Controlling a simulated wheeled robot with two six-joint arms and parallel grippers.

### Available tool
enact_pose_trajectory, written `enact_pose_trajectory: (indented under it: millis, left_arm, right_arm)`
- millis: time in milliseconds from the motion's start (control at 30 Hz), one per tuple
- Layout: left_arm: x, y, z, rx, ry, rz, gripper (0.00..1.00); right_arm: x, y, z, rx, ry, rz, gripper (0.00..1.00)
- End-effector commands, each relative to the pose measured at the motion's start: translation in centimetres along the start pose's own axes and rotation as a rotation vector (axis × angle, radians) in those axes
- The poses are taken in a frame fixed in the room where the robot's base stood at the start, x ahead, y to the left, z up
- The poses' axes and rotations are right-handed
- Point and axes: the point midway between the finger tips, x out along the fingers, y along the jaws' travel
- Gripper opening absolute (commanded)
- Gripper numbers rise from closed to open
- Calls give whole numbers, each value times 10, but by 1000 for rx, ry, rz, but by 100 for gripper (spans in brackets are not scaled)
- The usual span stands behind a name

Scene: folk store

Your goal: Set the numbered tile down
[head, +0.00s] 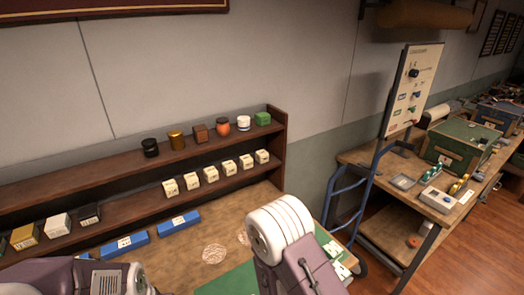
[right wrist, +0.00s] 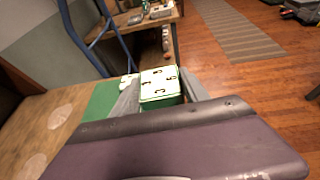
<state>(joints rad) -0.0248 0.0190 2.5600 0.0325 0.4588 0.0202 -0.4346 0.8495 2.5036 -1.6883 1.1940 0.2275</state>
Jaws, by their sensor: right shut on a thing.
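The numbered tile (right wrist: 159,84), with a white top, black marks and a green edge, is between the two grey fingers of my right gripper (right wrist: 161,92). The gripper is shut on it. Below it a green mat (right wrist: 102,101) shows in the right wrist view; I cannot tell whether the tile touches it. Another white tile (right wrist: 128,79) shows just beyond the left finger. In the head view the right arm covers part of the green mat (head: 232,282), and white tiles (head: 333,249) show at its right. The left arm shows at the lower left, its fingers out of view.
A brown shelf (head: 278,140) at the back holds small jars, blocks and a row of cream tiles (head: 211,174). Blue boxes (head: 179,222) lie before it. A blue frame (head: 347,185) and a cluttered bench (head: 408,209) stand to the right.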

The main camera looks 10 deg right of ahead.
Motion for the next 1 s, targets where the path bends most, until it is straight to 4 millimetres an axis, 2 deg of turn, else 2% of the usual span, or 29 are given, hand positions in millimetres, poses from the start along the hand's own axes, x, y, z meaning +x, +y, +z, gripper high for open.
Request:
enact_pose_trajectory:
  millis: [233, 400, 1000]
  left_arm:
    - [0, 0, 0, 0, 0, 0, 74]
    - [0, 0, 0, 0, 0, 0, 74]
    - [0, 0, 0, 0, 0, 0, 74]
  right_arm:
    - [-46, 49, -29, -63, -4, 174, 5]
    - [-75, 71, -50, -75, -4, 226, 5]
    - [-74, 68, -51, -78, -1, 189, 5]
